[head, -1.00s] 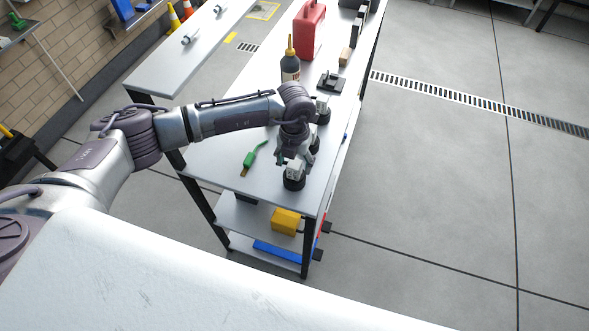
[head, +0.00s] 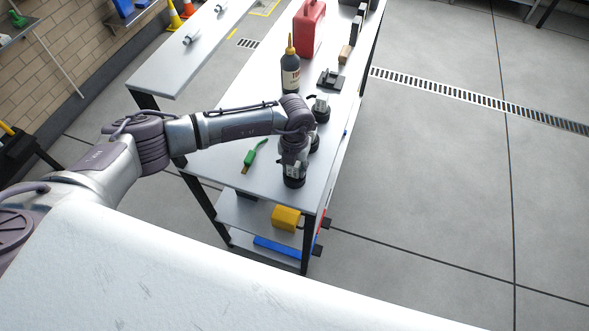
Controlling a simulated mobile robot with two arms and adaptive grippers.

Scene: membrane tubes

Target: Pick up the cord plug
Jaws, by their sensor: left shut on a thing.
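My left gripper (head: 293,168) points down at the near end of the grey workbench (head: 230,165). It is shut on the thing there, which I take to be the cord plug (head: 293,182). This has a black round base and a pale upper part, and my fingers and wrist hide most of it. It appears to be upright at the bench top; I cannot tell whether it touches the surface. Two similar pieces are in a row behind it: one (head: 321,108) shows clearly, the other is partly hidden by my wrist. My right gripper is not in view.
A green-handled brush (head: 254,153) lies left of the gripper. A dark bottle (head: 290,75) with a yellow nozzle, a black bracket (head: 331,79) and a red canister (head: 309,28) stand farther back. A yellow box (head: 286,217) is on the lower shelf. Floor to the right is open.

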